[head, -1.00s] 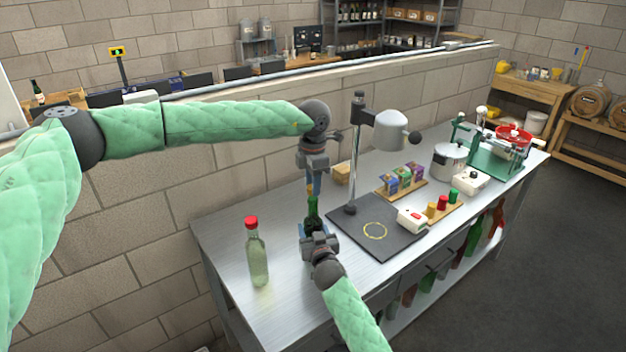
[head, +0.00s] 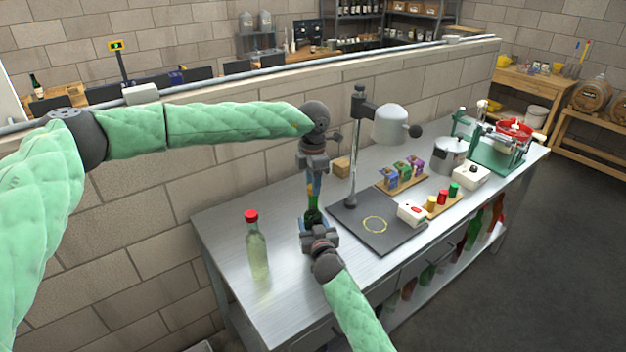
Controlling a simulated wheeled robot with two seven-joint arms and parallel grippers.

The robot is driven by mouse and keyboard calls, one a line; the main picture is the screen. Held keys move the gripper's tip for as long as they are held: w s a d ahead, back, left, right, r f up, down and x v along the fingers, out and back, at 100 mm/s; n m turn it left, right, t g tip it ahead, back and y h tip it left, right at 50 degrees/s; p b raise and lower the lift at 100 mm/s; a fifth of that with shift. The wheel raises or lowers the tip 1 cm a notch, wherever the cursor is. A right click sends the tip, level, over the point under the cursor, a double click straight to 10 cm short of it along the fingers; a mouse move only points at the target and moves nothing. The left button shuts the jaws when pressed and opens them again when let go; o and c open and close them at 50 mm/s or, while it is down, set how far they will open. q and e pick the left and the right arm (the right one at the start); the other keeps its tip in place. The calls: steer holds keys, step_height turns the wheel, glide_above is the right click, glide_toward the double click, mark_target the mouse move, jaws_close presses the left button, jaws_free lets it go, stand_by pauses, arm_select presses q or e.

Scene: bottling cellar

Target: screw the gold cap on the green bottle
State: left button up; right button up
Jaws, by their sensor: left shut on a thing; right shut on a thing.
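The green bottle (head: 312,216) stands upright near the left part of the steel bench; its lower part is hidden behind my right gripper. My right gripper (head: 315,226) is shut on the green bottle. My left gripper (head: 313,190) points down from above and is shut at the bottle's mouth. A small gold patch, the gold cap (head: 310,188), shows between its fingers. The fingers hide most of the cap, so I cannot tell whether it sits on the thread.
A clear bottle with a red cap (head: 257,246) stands to the left. A dark mat (head: 395,238) with a yellow ring and a lamp-like stand (head: 353,180) are to the right. A small block (head: 341,168) lies behind. Bare bench lies around the clear bottle.

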arm_select(q)
steer(key=shift+f, duration=0.5)
stand_by(0.7)
steer(key=m, duration=0.4)
steer(key=shift+m, duration=0.4)
steer(key=m, duration=0.9)
steer(key=shift+m, duration=0.4)
steer(key=m, duration=0.5)
steer(key=shift+a+m, duration=0.1)
steer(key=shift+m, duration=0.2)
steer(key=m, duration=0.7)
steer(key=shift+w, duration=0.1)
steer(key=m, duration=0.6)
steer(key=shift+f, duration=0.1)
